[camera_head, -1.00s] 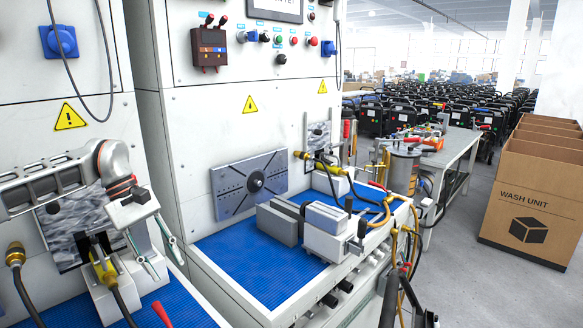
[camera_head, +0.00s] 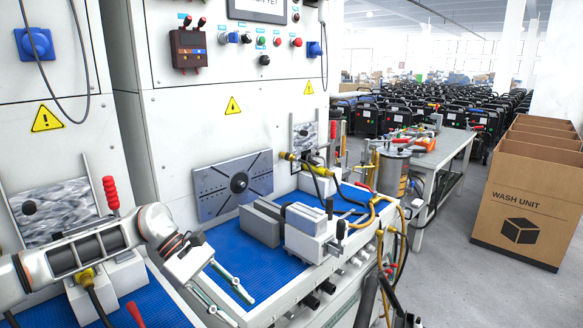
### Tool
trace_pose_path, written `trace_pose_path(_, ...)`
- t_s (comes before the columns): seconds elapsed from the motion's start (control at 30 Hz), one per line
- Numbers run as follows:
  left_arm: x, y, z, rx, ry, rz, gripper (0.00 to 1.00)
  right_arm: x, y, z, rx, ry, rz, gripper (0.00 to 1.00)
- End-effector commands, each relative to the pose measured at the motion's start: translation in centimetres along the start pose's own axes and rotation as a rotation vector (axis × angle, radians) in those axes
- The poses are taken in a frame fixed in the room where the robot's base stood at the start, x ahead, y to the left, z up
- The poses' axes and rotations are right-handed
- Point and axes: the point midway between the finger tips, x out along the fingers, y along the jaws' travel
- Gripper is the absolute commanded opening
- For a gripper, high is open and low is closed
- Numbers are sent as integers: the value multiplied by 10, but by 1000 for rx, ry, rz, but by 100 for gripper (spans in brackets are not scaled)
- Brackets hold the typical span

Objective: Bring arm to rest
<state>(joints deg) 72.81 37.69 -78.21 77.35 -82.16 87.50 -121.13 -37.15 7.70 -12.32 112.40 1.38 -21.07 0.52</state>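My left arm (camera_head: 95,250) comes in from the left, across the front of the left test bay. My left gripper (camera_head: 242,311) points down and right over the front edge between the two blue-matted bays. Its two thin fingers stand apart with nothing between them, so it is open and empty.
Blue mats (camera_head: 270,285) line the bays. A grey clamp block (camera_head: 310,232) stands on the right one. A red-handled lever (camera_head: 111,194) rises behind my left arm. Hoses hang by the right bay. A cardboard box (camera_head: 520,200) stands right, with clear floor before it.

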Motion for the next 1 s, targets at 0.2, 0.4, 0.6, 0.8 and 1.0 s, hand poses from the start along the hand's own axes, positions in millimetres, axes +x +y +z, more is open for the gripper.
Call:
trace_pose_path(0.2,92,8,62,-279,-341,118,32,0,2,1,-4,-1,2,28)
trace_pose_path(0.4,129,21,109,-634,-673,210,32,0,2,1,-4,-1,2,28)
trace_pose_path(0.6,134,33,122,-1060,-1013,269,32,0,3,1,-5,-1,2,28)
trace_pose_path(0.8,128,31,91,-1531,-1357,299,32,0,3,1,-5,-1,2,28)
trace_pose_path(1.0,126,-2,24,-2022,-1711,308,32,0,3,1,-5,-1,2,28)
